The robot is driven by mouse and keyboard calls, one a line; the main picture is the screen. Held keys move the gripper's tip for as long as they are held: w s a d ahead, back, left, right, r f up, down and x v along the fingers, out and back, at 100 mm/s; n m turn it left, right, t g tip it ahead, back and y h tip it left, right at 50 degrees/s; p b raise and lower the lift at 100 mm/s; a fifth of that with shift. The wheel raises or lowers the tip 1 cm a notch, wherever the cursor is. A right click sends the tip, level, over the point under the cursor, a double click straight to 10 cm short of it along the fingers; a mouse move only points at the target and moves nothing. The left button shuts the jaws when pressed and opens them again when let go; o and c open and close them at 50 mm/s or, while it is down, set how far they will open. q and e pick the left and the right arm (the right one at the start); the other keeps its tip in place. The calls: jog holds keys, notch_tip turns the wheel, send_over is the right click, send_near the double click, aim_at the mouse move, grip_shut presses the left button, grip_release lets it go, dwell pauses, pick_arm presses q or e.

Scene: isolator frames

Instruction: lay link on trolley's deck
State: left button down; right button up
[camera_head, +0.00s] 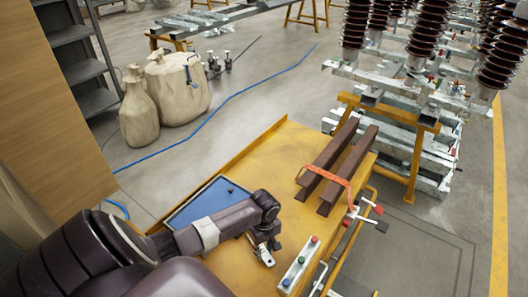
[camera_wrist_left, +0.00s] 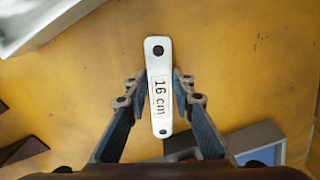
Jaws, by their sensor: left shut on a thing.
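The link is a flat pale metal bar with a hole near each end and a "16 cm" label. It shows in the left wrist view (camera_wrist_left: 158,58) and, small, in the head view (camera_head: 264,257). My left gripper (camera_head: 263,243) is shut on the link, its fingers (camera_wrist_left: 160,88) against the bar's two long sides. The trolley's yellow deck (camera_head: 255,170) lies below the link and fills most of the wrist view (camera_wrist_left: 230,50). I cannot tell whether the link touches the deck. My right gripper is not in view.
Two dark brown beams (camera_head: 335,160) with an orange strap (camera_head: 328,176) lie on the deck's far right. A blue tray (camera_head: 188,211) is left of my gripper. A pale button box (camera_head: 299,266) stands at the near right. The deck's middle is bare.

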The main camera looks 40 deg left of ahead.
aim_at(265, 253)
pick_arm(q)
jog(key=shift+r, duration=0.1)
jog(key=c, duration=1.7)
grip_release()
jog(key=shift+o, duration=0.2)
notch_tip(265, 253, up, 12)
jog(key=shift+p, duration=0.4)
jog(key=shift+d, duration=0.15)
